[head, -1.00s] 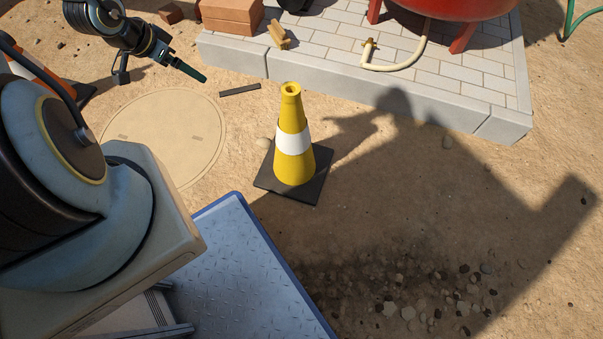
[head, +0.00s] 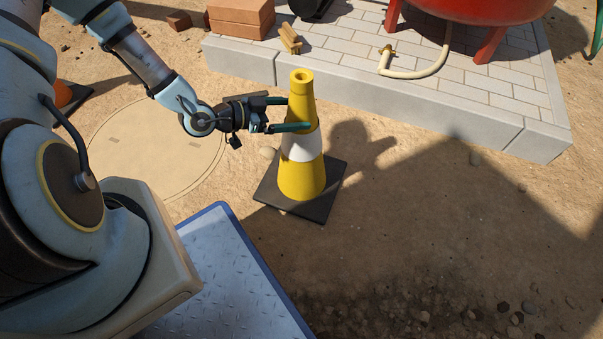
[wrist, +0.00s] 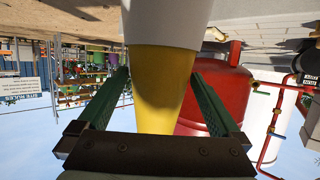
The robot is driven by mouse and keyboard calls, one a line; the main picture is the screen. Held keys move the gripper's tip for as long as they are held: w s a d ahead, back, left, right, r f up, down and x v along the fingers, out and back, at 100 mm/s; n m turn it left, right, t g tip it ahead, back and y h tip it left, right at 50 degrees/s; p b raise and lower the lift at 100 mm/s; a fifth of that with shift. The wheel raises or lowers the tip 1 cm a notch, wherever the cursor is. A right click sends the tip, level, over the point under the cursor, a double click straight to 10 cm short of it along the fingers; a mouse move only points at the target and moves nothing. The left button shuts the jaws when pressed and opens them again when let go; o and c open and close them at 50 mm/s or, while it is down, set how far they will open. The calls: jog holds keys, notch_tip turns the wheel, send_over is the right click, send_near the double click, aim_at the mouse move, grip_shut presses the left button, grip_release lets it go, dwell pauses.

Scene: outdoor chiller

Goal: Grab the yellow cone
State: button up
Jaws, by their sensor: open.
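The yellow cone (head: 303,180) with a white band and a black square base stands upright on the sandy ground in the head view. My gripper (head: 298,113) is at its upper part, above the white band. The two green fingers are apart, one on the near side of the cone and one toward its far side. In the wrist view the cone's yellow top (wrist: 160,80) lies between the two open fingers of my gripper (wrist: 162,98), with visible gaps on both sides. Whether a finger touches the cone cannot be told.
An orange cone (head: 65,94) is partly hidden at left. Open sand lies to the right.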

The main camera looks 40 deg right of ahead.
jog(key=b+x, duration=0.1)
jog(key=x, duration=0.5)
jog(key=shift+a, duration=0.1)
grip_shut()
jog(key=shift+r, duration=0.2)
dwell(0.6)
